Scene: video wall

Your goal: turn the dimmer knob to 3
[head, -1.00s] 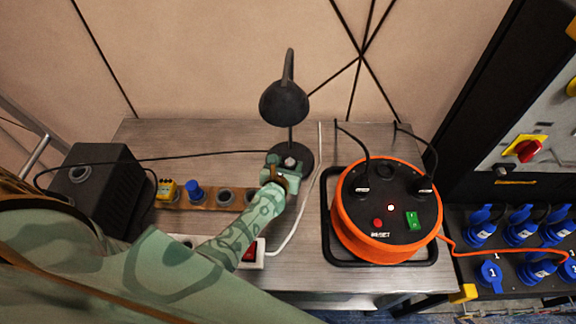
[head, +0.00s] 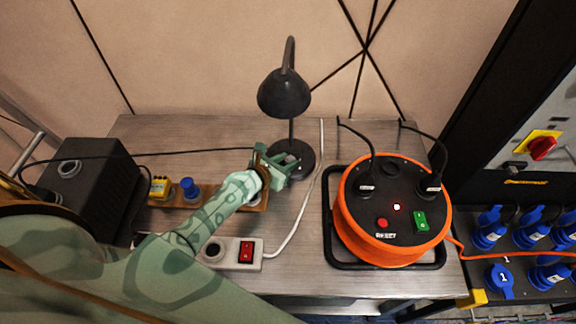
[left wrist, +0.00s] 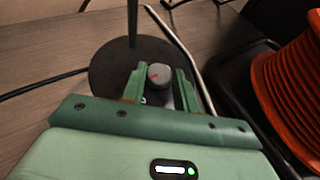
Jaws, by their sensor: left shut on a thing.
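The dimmer knob (left wrist: 159,74) is a small grey round knob with a red mark, seen in the left wrist view. It sits at the front part of the black desk lamp's round base (left wrist: 112,82). The desk lamp (head: 285,93) stands at the back of the metal table in the head view. My left gripper (head: 283,163) is shut on the knob, with one green finger on each side of it. Its fingers (left wrist: 158,88) partly hide the base around the knob. I cannot read any scale figures. My right gripper is not in view.
An orange cable reel (head: 393,240) with a black top stands right of the lamp. A white power strip (head: 220,254) with a red switch lies in front. A wooden strip (head: 174,198) carries several items. A black box (head: 95,190) stands at the left.

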